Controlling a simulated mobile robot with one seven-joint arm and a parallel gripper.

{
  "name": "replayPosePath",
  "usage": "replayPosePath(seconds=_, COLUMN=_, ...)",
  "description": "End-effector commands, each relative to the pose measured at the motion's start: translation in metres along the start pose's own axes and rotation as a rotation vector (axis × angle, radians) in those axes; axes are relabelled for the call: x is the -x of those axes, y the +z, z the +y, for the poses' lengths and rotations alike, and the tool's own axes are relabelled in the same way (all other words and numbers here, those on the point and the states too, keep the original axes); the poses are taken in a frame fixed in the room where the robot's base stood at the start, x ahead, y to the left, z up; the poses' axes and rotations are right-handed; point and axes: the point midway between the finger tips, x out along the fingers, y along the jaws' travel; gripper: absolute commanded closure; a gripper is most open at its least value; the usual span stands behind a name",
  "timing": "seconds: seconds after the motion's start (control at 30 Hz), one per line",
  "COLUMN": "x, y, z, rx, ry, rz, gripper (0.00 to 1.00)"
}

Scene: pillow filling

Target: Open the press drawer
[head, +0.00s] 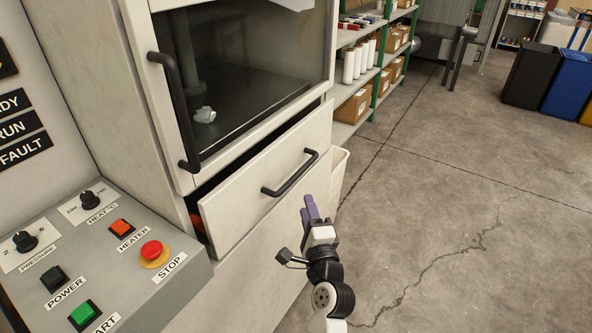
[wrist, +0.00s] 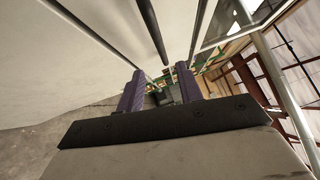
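The press drawer (head: 240,205) is a pale panel below the press window in the head view. It stands partly out, with a dark gap along its top and left side. Its black bar handle (head: 290,173) is on the front; a black bar, likely this handle, also shows in the wrist view (wrist: 152,30). My gripper (head: 311,207) has purple fingers and is just below and right of the handle, seemingly apart from it. In the wrist view the fingers (wrist: 160,72) are spread with nothing held between them. Most of the drawer's inside is hidden; a bit of red shows at its left.
The press door (head: 240,75) above has its own black handle (head: 175,110) and looks shut. A control panel (head: 100,255) with buttons juts out at left. A pale bin (head: 339,175) stands right behind the drawer.

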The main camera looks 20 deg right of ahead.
Motion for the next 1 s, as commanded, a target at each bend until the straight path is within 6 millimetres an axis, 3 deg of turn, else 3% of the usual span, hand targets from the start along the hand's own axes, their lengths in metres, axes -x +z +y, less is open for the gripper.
replayPosePath(seconds=0.3, x=-0.07, y=0.002, z=-0.004, rx=0.001, ry=-0.001, rz=-0.002, gripper=0.64)
replayPosePath(seconds=0.5, x=-0.103, y=0.002, z=-0.003, rx=0.001, ry=-0.001, rz=-0.003, gripper=0.64)
replayPosePath(seconds=0.7, x=-0.118, y=0.001, z=-0.001, rx=0.002, ry=-0.001, rz=-0.001, gripper=0.64)
replayPosePath(seconds=1.0, x=-0.12, y=0.001, z=-0.001, rx=0.002, ry=0.0, rz=-0.001, gripper=0.64)
